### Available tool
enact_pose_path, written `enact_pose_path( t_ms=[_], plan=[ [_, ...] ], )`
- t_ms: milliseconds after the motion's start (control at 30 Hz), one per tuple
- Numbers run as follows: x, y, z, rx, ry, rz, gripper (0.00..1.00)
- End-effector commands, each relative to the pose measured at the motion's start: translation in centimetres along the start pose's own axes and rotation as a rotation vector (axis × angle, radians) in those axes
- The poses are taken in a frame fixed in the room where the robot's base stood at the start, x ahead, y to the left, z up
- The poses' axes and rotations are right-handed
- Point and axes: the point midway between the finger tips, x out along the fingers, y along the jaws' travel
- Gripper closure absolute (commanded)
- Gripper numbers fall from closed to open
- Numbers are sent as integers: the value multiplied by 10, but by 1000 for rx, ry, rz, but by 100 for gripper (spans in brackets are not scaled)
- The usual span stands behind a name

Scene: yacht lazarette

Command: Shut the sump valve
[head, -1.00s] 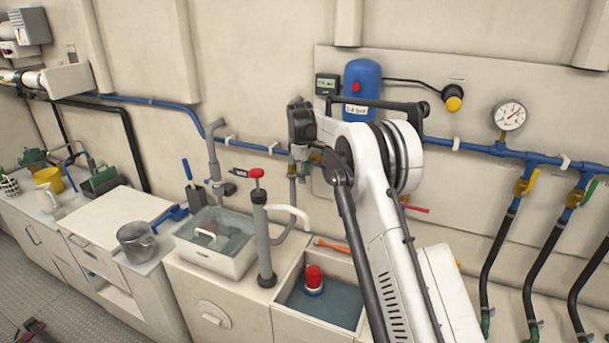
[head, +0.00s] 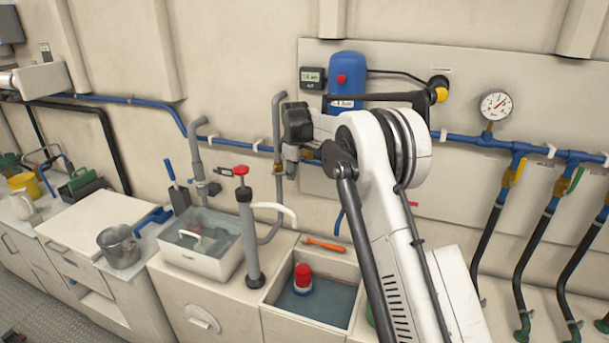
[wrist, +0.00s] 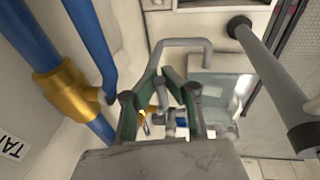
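My gripper (wrist: 160,100) shows in the wrist view with its two green-padded fingers apart and nothing between them. In the head view it is mostly hidden by my arm, near the grey pipe. A brass valve (wrist: 70,90) on a blue pipe is left of the fingers in the wrist view, apart from them. A blue lever (wrist: 92,45) runs up from it, roughly along the pipe. In the head view a blue lever (head: 338,222) hangs just left of my arm. I cannot tell which valve is the sump valve; the label beside the brass one is cut off.
A hand pump with a red top (head: 244,210) stands between a water-filled basin (head: 185,258) and a sump (head: 325,318) holding a red-capped float (head: 302,278). An orange tool (head: 325,244) lies behind the sump. Several yellow- and green-handled valves line the right wall.

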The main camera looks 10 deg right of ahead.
Motion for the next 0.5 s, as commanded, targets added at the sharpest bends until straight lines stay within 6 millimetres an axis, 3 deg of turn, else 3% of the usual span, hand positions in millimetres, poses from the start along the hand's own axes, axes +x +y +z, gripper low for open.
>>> enact_pose_path(
  t_ms=[300,500],
  plan=[
    [0,-2,-2,-2,6,0,100],
    [0,-2,-2,-2,6,0,70]
  ],
)
